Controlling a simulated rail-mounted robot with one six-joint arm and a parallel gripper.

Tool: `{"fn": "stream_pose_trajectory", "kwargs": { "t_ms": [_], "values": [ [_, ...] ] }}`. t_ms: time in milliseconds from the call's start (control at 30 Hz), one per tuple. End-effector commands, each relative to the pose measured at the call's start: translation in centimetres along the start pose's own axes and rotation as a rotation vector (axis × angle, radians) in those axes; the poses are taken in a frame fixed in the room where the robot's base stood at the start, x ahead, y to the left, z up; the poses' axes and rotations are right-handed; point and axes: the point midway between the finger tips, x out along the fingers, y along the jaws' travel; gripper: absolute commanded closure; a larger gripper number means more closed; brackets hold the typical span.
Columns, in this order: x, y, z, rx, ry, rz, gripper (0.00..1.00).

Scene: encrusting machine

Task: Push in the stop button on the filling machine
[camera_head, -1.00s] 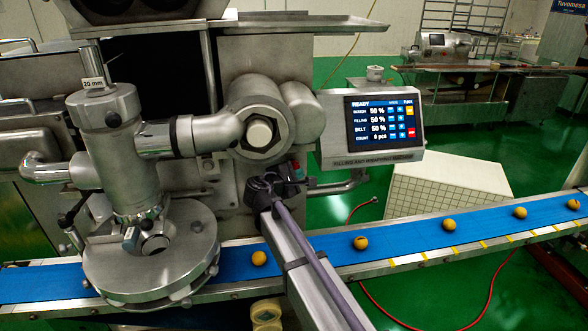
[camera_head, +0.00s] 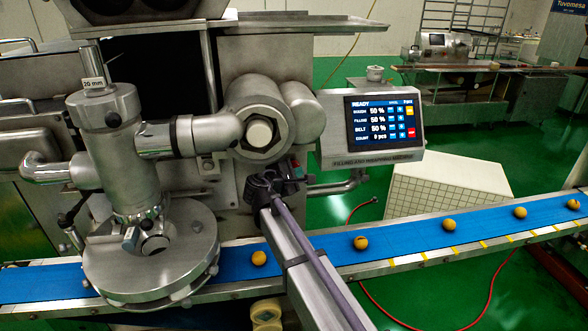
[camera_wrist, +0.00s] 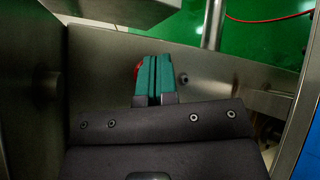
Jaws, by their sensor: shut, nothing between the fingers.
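The filling machine (camera_head: 225,215) fills the left and middle of the head view, with its display panel (camera_head: 383,122) at its right. My gripper (camera_wrist: 153,58) is shut and empty, its two teal fingers together and pointing at a metal face of the machine. A red part (camera_wrist: 136,71), likely the stop button, peeks out at the left of the fingers in the wrist view. The fingers hide most of it, and I cannot tell whether they touch it. In the head view, my wrist hides the button and the fingertips hardly show.
A small dark round fitting (camera_wrist: 183,78) sits just right of the fingers. A blue conveyor belt (camera_head: 440,229) with several yellow balls runs below and in front of the machine. A horizontal pipe (camera_head: 340,185) lies right of my gripper, under the panel.

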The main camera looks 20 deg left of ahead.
Motion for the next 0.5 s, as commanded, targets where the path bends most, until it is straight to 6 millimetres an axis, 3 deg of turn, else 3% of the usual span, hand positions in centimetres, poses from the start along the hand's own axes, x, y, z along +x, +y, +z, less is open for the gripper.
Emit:
{"fn": "stream_pose_trajectory", "kwargs": {
  "t_ms": [500],
  "values": [
    [0.48, 0.35, -0.34, 0.000, 0.000, 0.000, 1.00]
  ]
}}
